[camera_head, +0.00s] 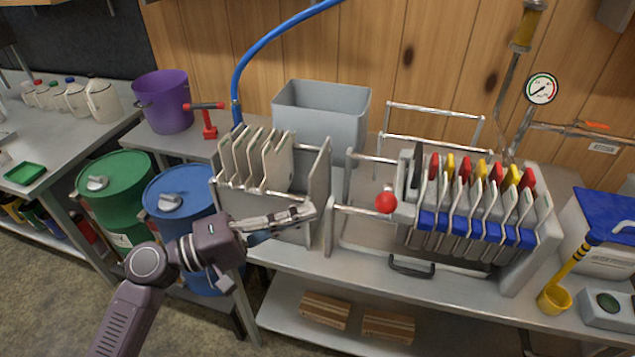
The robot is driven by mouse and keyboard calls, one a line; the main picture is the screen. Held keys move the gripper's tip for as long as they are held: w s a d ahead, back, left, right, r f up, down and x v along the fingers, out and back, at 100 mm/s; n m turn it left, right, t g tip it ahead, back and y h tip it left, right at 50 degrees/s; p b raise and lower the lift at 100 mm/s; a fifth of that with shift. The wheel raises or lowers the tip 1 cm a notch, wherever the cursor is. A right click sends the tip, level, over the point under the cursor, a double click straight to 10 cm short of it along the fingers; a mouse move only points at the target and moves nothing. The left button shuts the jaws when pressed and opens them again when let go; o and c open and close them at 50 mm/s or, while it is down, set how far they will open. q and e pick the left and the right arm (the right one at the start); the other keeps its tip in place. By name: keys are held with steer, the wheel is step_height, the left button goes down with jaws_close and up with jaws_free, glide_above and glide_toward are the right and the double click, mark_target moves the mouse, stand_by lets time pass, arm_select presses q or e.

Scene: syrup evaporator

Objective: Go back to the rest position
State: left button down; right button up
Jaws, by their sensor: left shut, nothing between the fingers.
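My left gripper (290,219) is shut and empty. It is in the camera_head view, in front of the rack of pale plates (257,160) and above the front edge of the bench. Its arm comes up from the lower left, in front of the blue drum (180,192). The gripper hides the lower part of the rack; I cannot tell whether it touches it. My right gripper is not in view.
A plate press (470,205) with a red ball knob (386,202) stands right of the gripper. A grey bin (321,112) is behind the rack. A green drum (124,195) stands left. Floor at lower left is clear.

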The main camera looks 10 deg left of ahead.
arm_select(q)
steer(key=s+d+f+m+g+y, duration=0.25)
steer(key=s+f+y, duration=0.2)
steer(key=f, duration=0.55)
steer(key=s+d+f+m+g+y, duration=0.2)
steer(key=s+f+m+g+y, duration=0.15)
steer(key=s+f, duration=0.45)
steer(key=s+a+f+m+g+y, duration=0.1)
steer(key=s+a+f+m+y, duration=0.1)
steer(key=s+a+f+y, duration=0.75)
step_height(320, 180, down, 27)
steer(key=a+g+h, duration=0.2)
steer(key=s+a+f+g, duration=0.1)
steer(key=s+a+f, duration=0.1)
steer(key=s+f, duration=1.2)
steer(key=s, duration=0.2)
steer(key=shift+s+a, duration=0.3)
